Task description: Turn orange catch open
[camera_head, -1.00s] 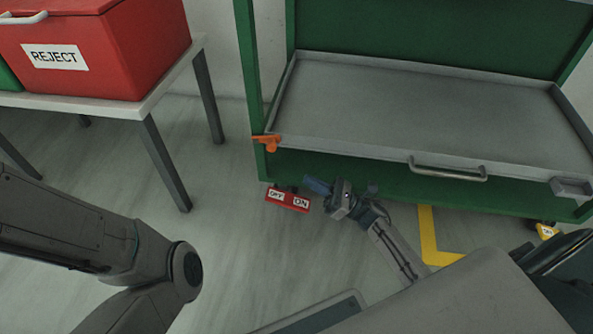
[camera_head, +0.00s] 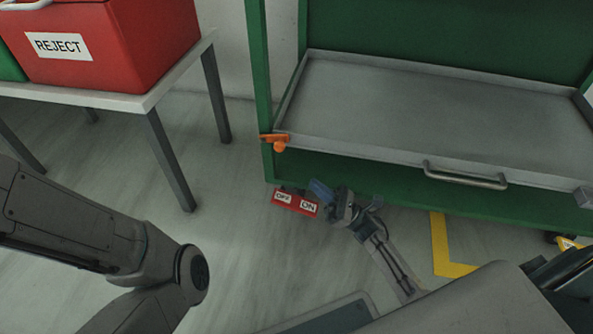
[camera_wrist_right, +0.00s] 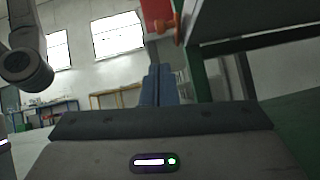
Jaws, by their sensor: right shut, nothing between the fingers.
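The orange catch (camera_head: 275,141) sits on the left front post of the green rack, at the corner of the grey tray. It also shows in the right wrist view (camera_wrist_right: 178,28), up and right of the fingers. My right gripper (camera_head: 320,188) has blue fingers, shut with nothing between them. The closed fingers show in the right wrist view (camera_wrist_right: 158,84). My left arm shows at the left, but its gripper is out of view.
The green rack (camera_head: 262,80) holds a grey tray (camera_head: 430,100) with a front handle (camera_head: 465,178). A table (camera_head: 150,98) at the left carries a red REJECT bin (camera_head: 120,45). Floor between table and rack is clear. Yellow floor tape (camera_head: 440,245) lies below the rack.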

